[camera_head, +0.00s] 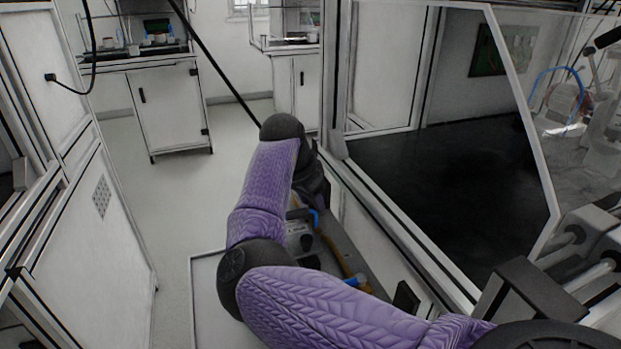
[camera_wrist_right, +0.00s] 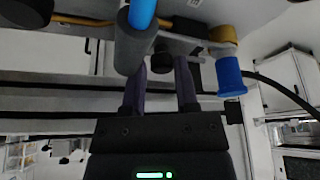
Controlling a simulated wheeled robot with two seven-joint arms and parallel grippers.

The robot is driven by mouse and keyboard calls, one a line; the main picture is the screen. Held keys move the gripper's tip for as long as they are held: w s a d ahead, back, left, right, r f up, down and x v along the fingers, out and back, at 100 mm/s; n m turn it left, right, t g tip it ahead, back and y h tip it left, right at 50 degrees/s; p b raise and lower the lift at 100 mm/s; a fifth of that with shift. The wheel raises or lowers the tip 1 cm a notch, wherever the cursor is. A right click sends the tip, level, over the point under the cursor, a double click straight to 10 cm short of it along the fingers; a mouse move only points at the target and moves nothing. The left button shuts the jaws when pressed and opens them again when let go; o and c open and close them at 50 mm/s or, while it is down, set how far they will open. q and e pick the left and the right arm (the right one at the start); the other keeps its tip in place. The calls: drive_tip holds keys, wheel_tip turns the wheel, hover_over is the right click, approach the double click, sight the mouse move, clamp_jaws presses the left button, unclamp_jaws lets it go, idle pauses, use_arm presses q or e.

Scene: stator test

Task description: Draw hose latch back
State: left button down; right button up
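A blue hose (camera_wrist_right: 143,10) enters a grey cylindrical fitting (camera_wrist_right: 132,45) at the top of the right wrist view. Beside it is a short dark knob-like part (camera_wrist_right: 162,60), possibly the latch. My right gripper (camera_wrist_right: 161,72) has its two fingers apart, with the dark part between or just beyond their tips; contact cannot be told. In the head view, my purple right arm mostly hides this gripper (camera_head: 316,190). Blue hose fittings (camera_head: 315,218) show beside the arm. My left gripper is in neither view.
A second blue fitting (camera_wrist_right: 229,77) sits right of the fingers on a brass-coloured pipe (camera_wrist_right: 222,34). A glass-walled machine frame (camera_head: 395,225) stands close on the right. White cabinets (camera_head: 168,105) are at the back. The floor (camera_head: 185,200) left of the arm is clear.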

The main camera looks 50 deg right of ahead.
drive_tip(key=o, duration=0.3)
drive_tip(key=p+v, duration=0.5)
drive_tip(key=v, duration=0.5)
drive_tip(key=shift+f, duration=0.1)
